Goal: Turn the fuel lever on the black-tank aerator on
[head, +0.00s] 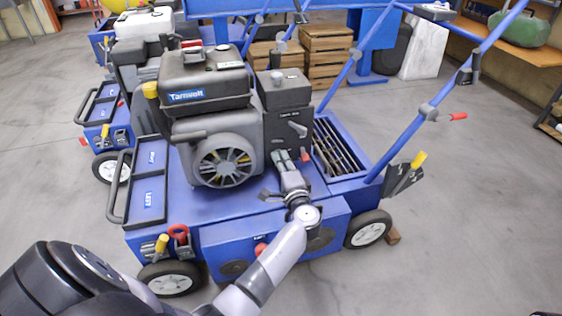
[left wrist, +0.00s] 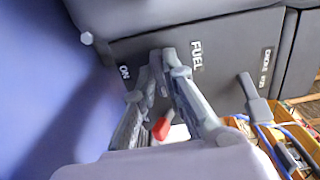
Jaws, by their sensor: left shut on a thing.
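The black-tank aerator (head: 205,80), a blue machine labelled "Tarnvolt", stands in the middle of the head view. My left gripper (head: 290,158) is at its engine's right side, below the dark box. In the left wrist view my gripper (left wrist: 167,70) is closed in front of the panel marked "FUEL" and "ON". It is shut on the fuel lever, whose red tip (left wrist: 160,128) shows between the fingers; a red end (head: 305,156) also shows beside the gripper in the head view. The fingers hide most of the lever, so its exact angle cannot be told. My right gripper is not in view.
The grey choke lever (left wrist: 255,97) sits right of the fuel panel label. The blue handlebar (head: 400,137) rises at the right. A white-tank aerator (head: 143,24) stands behind at left. Wooden crates (head: 325,52) stand at the back. Floor at right is clear.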

